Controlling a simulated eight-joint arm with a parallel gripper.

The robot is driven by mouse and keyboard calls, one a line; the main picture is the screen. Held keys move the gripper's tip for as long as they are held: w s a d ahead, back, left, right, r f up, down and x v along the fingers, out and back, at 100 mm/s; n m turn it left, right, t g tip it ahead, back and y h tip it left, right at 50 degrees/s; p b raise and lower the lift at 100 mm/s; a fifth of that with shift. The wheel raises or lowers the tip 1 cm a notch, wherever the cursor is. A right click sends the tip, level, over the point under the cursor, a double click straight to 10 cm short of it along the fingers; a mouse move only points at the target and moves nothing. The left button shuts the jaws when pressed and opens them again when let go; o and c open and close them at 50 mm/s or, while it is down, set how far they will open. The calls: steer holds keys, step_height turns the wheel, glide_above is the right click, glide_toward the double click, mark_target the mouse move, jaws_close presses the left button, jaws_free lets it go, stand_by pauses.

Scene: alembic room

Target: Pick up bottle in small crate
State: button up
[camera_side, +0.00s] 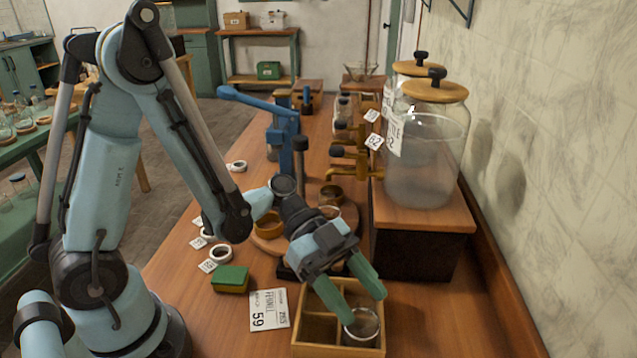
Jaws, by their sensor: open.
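The small wooden crate (303,332) stands on the table at the bottom centre, divided into compartments. A clear glass bottle or jar (361,328) with a round rim sits in its front right compartment; its lower part is hidden by the crate walls. My gripper (364,306) points down over the crate, its two green fingers apart. One finger ends close to the left of the bottle's rim, the other is above and to its right. I cannot tell whether either finger touches the glass.
Left of the crate lie a label card (270,310) marked 59 and a green-topped sponge (230,278). Large glass jars (428,150) stand on a wooden box (420,235) to the right. A blue press (283,135) stands behind. The table right of the crate is clear.

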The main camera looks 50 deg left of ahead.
steer(key=shift+d+f, duration=0.1)
steer(key=shift+d, duration=0.1)
jaws_close()
stand_by(0.6)
